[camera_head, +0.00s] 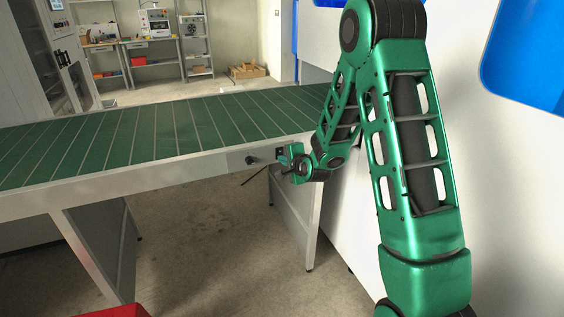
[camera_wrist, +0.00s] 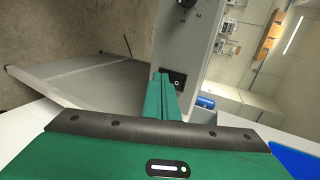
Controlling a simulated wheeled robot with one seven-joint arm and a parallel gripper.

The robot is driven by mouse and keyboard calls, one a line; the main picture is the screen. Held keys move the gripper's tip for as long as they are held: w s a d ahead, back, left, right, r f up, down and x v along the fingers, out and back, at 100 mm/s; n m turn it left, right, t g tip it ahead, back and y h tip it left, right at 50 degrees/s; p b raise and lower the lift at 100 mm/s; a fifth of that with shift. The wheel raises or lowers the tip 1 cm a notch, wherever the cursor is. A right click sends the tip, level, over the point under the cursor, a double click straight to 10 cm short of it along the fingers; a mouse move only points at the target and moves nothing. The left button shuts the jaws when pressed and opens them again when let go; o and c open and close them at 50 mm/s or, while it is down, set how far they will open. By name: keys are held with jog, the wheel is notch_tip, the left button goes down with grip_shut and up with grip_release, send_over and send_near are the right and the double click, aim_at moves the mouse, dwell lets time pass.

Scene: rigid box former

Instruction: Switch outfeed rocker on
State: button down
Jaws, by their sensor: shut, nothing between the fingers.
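The outfeed rocker (camera_wrist: 178,80) is a small dark switch with a pale round mark, set in the grey side rail of the conveyor. My gripper (camera_wrist: 164,80) is shut and empty, its green fingers pointing at the rail right beside the rocker and hiding part of its surroundings. I cannot tell whether the fingertips touch it. In the head view my gripper (camera_head: 284,160) is at the right end of the rail, and the rocker is mostly hidden there. Which way the rocker is tipped cannot be told.
A black knob (camera_head: 252,160) sits on the rail (camera_head: 190,173) left of my gripper. The green conveyor belt (camera_head: 160,128) runs above. A white machine wall (camera_head: 500,180) stands close on the right. A red object (camera_head: 120,311) is at the bottom edge. Floor below is open.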

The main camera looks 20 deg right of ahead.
jog(key=shift+r, duration=0.15)
jog(key=shift+r, duration=0.7)
jog(key=shift+s, duration=0.15)
jog(key=f+v, duration=0.1)
jog(key=v, duration=1.2)
jog(key=shift+s, duration=0.45)
jog(key=shift+s+f, duration=0.1)
jog(key=shift+f, duration=0.6)
